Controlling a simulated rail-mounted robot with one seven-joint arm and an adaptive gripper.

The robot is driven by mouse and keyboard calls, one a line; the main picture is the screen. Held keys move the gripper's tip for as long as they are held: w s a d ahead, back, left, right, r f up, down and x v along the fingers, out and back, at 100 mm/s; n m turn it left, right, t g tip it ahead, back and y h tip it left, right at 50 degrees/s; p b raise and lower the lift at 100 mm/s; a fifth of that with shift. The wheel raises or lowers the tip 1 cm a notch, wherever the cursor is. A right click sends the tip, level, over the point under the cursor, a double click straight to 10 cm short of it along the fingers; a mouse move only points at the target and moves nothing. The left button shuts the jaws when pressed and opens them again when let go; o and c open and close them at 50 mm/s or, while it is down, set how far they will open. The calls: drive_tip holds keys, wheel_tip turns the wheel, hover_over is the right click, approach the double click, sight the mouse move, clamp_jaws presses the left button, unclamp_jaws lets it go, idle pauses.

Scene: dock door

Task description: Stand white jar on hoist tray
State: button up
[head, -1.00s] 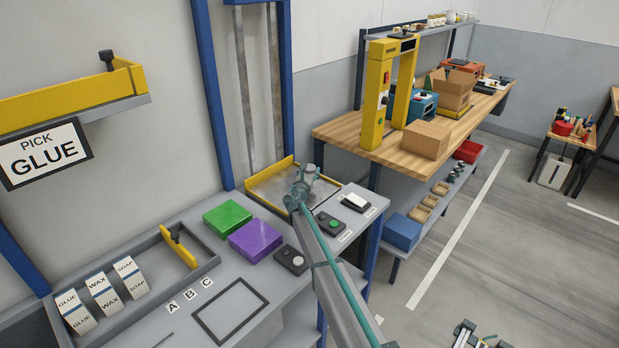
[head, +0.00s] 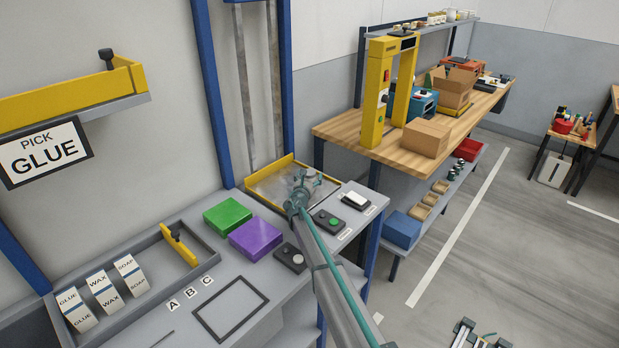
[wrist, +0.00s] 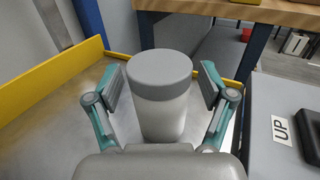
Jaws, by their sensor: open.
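The white jar (wrist: 158,112) with a grey lid stands upright on the hoist tray (wrist: 57,118), a metal plate with yellow edges. In the head view the hoist tray (head: 266,187) is at the foot of the hoist rails, and the jar (head: 310,173) is largely hidden behind my gripper. My gripper (wrist: 160,85) is open, with one finger on each side of the jar and a visible gap on both sides. In the head view my gripper (head: 302,183) is over the tray. The jar's base is hidden by the gripper body.
A green box (head: 227,216) and a purple box (head: 255,238) lie on the bench left of my arm. Button boxes (head: 328,221) are to the right. A blue post (wrist: 259,45) stands behind the tray.

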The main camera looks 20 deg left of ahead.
sight(308, 179)
drive_tip(key=shift+r+p, duration=0.25)
drive_tip(key=shift+p, duration=0.05)
drive_tip(key=s+b, duration=0.1)
drive_tip(key=s, duration=0.1)
drive_tip(key=s+b, duration=0.1)
drive_tip(key=s, duration=0.2)
drive_tip(key=s+d+b, duration=0.1)
drive_tip(key=s, duration=0.1)
drive_tip(key=shift+s+f, duration=0.1)
drive_tip(key=shift+s, duration=0.2)
